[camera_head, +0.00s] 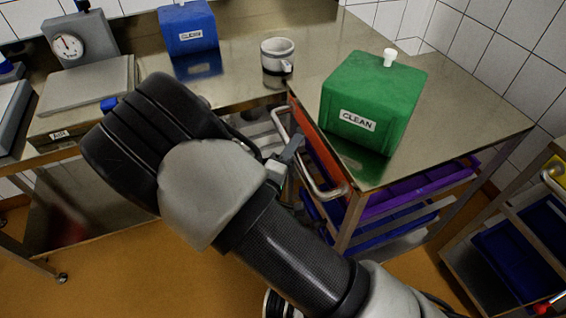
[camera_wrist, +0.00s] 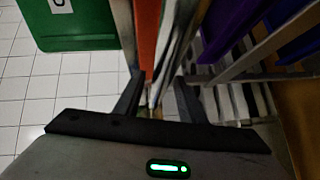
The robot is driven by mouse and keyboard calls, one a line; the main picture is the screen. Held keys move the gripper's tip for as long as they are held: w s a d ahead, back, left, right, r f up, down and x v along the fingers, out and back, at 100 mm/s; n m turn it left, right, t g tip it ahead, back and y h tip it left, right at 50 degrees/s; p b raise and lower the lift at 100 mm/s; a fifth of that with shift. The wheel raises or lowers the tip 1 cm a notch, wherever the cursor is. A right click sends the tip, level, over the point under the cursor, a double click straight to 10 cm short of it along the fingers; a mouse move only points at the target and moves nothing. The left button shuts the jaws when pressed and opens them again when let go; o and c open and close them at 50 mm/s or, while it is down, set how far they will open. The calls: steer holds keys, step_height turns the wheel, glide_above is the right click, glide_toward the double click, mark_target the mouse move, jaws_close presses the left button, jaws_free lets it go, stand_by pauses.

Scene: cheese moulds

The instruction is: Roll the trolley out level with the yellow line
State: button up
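The steel trolley (camera_head: 462,122) stands right of centre, with a green box marked CLEAN on its top. Its pale curved handle (camera_head: 322,188) is on the left end, in front of an orange panel. My gripper (camera_head: 292,152) is at this handle, partly hidden by my wrist. In the wrist view, the two dark fingers of my gripper (camera_wrist: 160,82) are apart. A pale bar, seemingly the handle (camera_wrist: 171,62), runs down between them. I cannot tell whether either finger touches it. I cannot make out a yellow line on the floor in either view.
The green box (camera_head: 372,95) rests on the trolley top. Purple trays (camera_head: 405,192) sit below. A steel bench with a scale (camera_head: 80,40), blue box (camera_head: 187,27) and mug (camera_head: 277,55) stands behind. Another rack (camera_head: 490,262) is at right. Some orange floor (camera_head: 405,268) is clear between.

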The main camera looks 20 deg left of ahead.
steer(key=s+a+r+p, duration=0.1)
steer(key=s+a+r, duration=0.1)
steer(key=s, duration=1.4)
steer(key=shift+s+r+p, duration=0.15)
steer(key=shift+s+p, duration=0.25)
steer(key=w+a+r+m+g+y, duration=0.35)
steer(key=w+m+g, duration=0.2)
steer(key=w, duration=0.35)
steer(key=w+d+r+m+g+y, duration=0.1)
steer(key=w+d+r+m+y, duration=0.1)
steer(key=r, duration=0.4)
steer(key=w+d+r+m+g+y, duration=0.1)
steer(key=w+d+r+m+g, duration=0.15)
steer(key=r, duration=0.45)
steer(key=s+d+r+m+g+h, duration=0.1)
steer(key=s+d+r+m+h, duration=0.15)
steer(key=s+d, duration=0.45)
steer(key=s+d+r+m+h, duration=0.1)
steer(key=s+d+r, duration=0.2)
steer(key=d, duration=0.9)
steer(key=s+d+r+m+g+h, duration=0.1)
steer(key=s+d+r+m, duration=0.1)
steer(key=s+d, duration=0.5)
step_height(320, 180, up, 15)
steer(key=w+d+p, duration=0.1)
steer(key=d+p, duration=0.1)
steer(key=p, duration=1.2)
steer(key=shift+w+d+f, duration=0.15)
steer(key=shift+w+d, duration=0.05)
steer(key=shift+d, duration=0.15)
